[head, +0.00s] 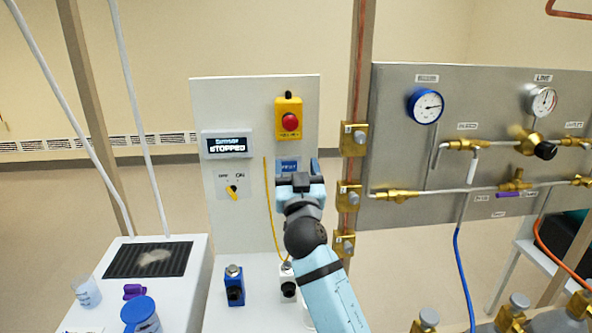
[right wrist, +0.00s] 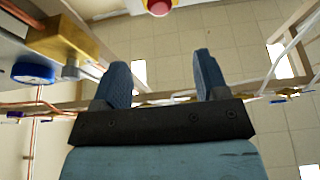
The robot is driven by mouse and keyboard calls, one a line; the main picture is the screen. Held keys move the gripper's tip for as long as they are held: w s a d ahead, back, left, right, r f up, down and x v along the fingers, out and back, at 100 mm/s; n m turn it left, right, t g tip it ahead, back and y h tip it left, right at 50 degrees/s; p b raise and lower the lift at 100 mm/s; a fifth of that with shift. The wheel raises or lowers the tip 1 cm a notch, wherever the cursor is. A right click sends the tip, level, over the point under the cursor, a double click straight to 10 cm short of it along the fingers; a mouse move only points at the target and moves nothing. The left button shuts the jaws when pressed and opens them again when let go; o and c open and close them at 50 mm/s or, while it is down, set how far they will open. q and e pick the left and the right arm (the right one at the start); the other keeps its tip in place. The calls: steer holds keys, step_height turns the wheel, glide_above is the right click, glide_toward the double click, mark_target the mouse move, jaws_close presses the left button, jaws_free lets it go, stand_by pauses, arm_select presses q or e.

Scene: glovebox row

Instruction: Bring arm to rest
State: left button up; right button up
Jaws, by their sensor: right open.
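My right gripper (head: 300,184) is raised in front of the white control panel (head: 225,100), below the red emergency button (head: 290,121) on its yellow box. In the right wrist view its two blue fingers (right wrist: 165,85) stand apart with nothing between them. The red button also shows at the top of the right wrist view (right wrist: 160,6). A display (head: 227,144) on the panel reads "STOPPED". My left gripper is not in view.
A steel gauge panel (head: 400,150) with brass valves stands to the right, beside a post with brass fittings (head: 354,140). A white bench (head: 190,262) at left holds a dark grille (head: 148,259), a beaker (head: 87,292) and a blue-lidded jar (head: 140,314). A blue-based device (head: 234,287) stands below the panel.

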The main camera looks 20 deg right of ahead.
steer(key=s+f+n+g+y+p, duration=0.15)
steer(key=s+f, duration=0.25)
steer(key=f, duration=0.4)
steer(key=s+a+f+n+g+y+p, duration=0.1)
steer(key=s+f+g+y, duration=0.15)
steer(key=f, duration=0.55)
steer(key=s+f+n+g+y+p, duration=0.1)
steer(key=s+f+n+y+p, duration=0.1)
steer(key=s+f, duration=0.4)
steer(key=s+a+f+g+y+p, duration=0.1)
steer(key=s+f+g, duration=0.1)
steer(key=s+f, duration=0.6)
steer(key=s+a+f+n+g+y+p, duration=0.1)
steer(key=s+f+g+y+p, duration=0.1)
steer(key=s+f, duration=0.6)
steer(key=s+g, duration=0.1)
steer(key=s, duration=0.4)
steer(key=shift+s+g, duration=0.3)
steer(key=shift+s, duration=0.1)
steer(key=shift+n, duration=0.25)
